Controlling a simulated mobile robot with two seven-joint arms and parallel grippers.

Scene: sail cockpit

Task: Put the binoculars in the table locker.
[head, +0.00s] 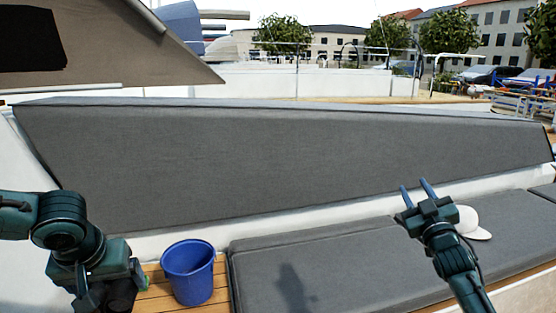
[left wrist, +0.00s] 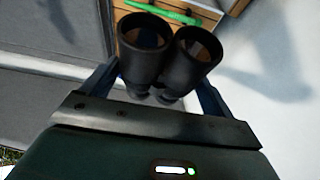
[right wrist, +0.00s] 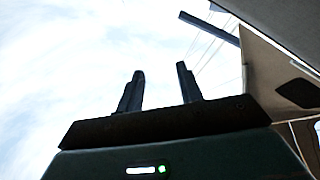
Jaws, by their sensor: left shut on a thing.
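The black binoculars (left wrist: 150,65) are held between the fingers of my left gripper (head: 106,290), their two large round lenses facing up in the left wrist view. In the head view this gripper hangs low at the bottom left, to the left of the blue bucket, and the binoculars are hard to tell from it. My right gripper (head: 417,191) is open and empty, raised above the bench cushion. Its two parted fingers (right wrist: 160,90) show against the sky in the right wrist view. I cannot make out the table locker in any view.
A blue bucket (head: 188,272) stands on the wooden slats. A white cap (head: 470,224) lies on the grey bench cushion (head: 330,262) behind my right gripper. A long grey backrest (head: 280,155) rises behind. A green item (left wrist: 175,12) lies beyond the binoculars.

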